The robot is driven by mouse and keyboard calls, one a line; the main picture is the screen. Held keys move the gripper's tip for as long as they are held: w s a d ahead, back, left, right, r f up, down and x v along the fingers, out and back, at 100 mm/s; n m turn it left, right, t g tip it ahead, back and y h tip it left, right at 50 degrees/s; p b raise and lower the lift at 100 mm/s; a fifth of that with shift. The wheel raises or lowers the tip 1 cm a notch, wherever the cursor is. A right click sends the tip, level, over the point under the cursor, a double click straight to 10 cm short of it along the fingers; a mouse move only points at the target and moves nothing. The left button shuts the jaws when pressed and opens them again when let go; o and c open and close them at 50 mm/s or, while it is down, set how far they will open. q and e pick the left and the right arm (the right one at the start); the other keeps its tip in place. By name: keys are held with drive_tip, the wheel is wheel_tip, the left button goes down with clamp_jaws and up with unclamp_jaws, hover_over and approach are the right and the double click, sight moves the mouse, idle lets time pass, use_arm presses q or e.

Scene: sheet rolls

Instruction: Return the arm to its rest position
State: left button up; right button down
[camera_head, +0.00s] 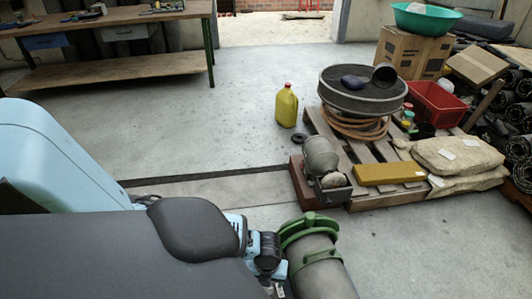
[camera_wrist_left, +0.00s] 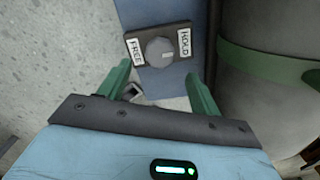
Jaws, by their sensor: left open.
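My left gripper (camera_wrist_left: 158,78) is open and empty, with its two green fingers apart in the left wrist view. Beyond the fingertips is a round grey knob (camera_wrist_left: 159,52) on a dark plate, with a FREE label on its left and a HOLD label on its right. A pale mark on the knob sits on its HOLD side. I cannot tell whether the fingers touch anything. In the head view my left arm comes in from the left, and its wrist end is low in the middle beside a grey roll. My right gripper is not in view.
The grey roll (camera_head: 328,277) with a green clamp (camera_head: 309,229) is close to the right of my left wrist. A pallet (camera_head: 378,203) with sacks and a drum stands beyond it. A yellow jug (camera_head: 286,107) stands on open floor. A workbench (camera_head: 110,73) is at the back left.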

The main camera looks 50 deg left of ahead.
use_arm(q)
drive_tip(key=shift+r, duration=0.75)
